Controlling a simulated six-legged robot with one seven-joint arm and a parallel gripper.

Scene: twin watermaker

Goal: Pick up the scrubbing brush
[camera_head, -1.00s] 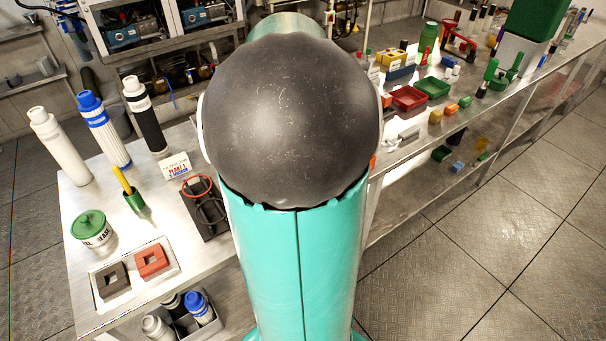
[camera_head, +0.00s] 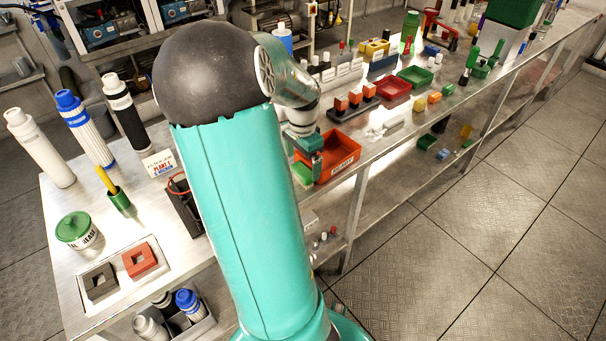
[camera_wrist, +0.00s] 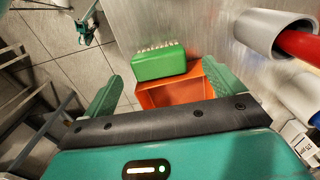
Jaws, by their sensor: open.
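The scrubbing brush is a green block with a row of pale bristles along one edge (camera_wrist: 158,63). In the wrist view it lies between the fingers, partly over the edge of an orange tray (camera_wrist: 180,93). In the head view its green body (camera_head: 303,174) shows at the left of the orange tray (camera_head: 335,160), partly hidden by my arm. My gripper (camera_wrist: 162,72) is open and empty, its green fingers spread wide on either side of the brush. In the head view my gripper (camera_head: 308,150) hangs above the tray's left part. I cannot tell the remaining height.
An orange-block rack (camera_head: 355,103) and a red bin (camera_head: 393,88) stand behind the tray. The bench's front edge is close to the tray.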

